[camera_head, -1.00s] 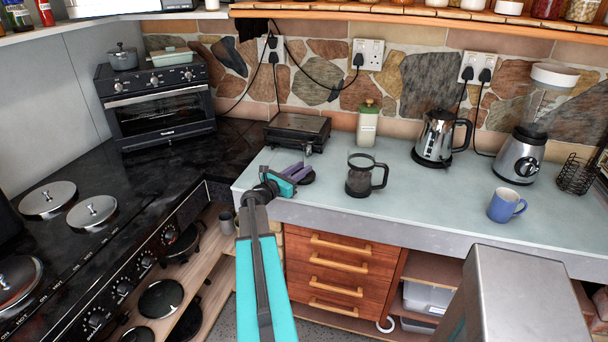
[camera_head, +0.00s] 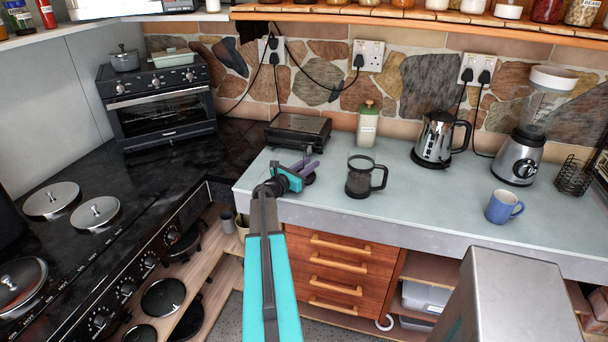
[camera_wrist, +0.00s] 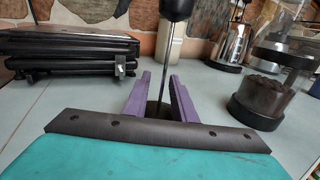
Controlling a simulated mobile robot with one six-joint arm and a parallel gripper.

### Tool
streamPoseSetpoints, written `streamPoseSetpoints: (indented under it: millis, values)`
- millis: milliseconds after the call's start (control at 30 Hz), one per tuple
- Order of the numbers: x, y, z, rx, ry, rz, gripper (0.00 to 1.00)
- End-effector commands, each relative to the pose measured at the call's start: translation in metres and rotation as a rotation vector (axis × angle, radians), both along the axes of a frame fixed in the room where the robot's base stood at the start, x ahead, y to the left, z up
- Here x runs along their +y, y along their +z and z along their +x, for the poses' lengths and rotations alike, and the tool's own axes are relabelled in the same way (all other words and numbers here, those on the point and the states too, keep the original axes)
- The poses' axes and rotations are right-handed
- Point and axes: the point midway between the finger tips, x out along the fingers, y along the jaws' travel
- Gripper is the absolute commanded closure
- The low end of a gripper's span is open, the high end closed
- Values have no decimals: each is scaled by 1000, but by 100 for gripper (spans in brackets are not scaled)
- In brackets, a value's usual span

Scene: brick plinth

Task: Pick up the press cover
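The press cover shows in the wrist view as a thin metal rod (camera_wrist: 171,52) with a black piece at its top, cut off by the frame edge. A dark round part stands at its lower end, partly hidden by my gripper. In the head view only a bit of its dark disc (camera_head: 309,180) shows on the counter. My gripper (camera_head: 305,168) is low over the counter's front left. Its purple fingers (camera_wrist: 160,90) are apart, one on each side of the rod, and I see no clear contact. The glass press jug (camera_head: 358,180) stands uncovered to the right.
A black grill (camera_head: 297,133) sits behind my gripper, near the wall. A green-lidded jar (camera_head: 367,126), a kettle (camera_head: 436,138), a blender (camera_head: 524,150) and a blue mug (camera_head: 502,207) stand on the grey-blue counter (camera_head: 430,205). Drawers are below its front edge.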

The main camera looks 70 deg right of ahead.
Motion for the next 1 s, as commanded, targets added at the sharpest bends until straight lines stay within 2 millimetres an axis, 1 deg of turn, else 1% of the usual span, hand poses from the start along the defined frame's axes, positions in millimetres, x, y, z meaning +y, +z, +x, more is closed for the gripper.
streamPoseSetpoints:
  millis: [33, 133, 667, 700, 767, 800, 833, 1000]
  values:
    - [-4, 1, -1, 0, 0, 0, 76]
    - [-6, 0, -3, 0, 0, 0, 76]
    - [-6, 0, -3, 0, -1, 0, 76]
    - [-6, 0, -3, 0, -1, 0, 79]
    - [-6, 0, -4, 0, -1, 0, 89]
    - [-6, 0, -4, 0, -1, 0, 96]
    - [-6, 0, -4, 0, -1, 0, 100]
    - [-6, 0, -4, 0, -2, -1, 100]
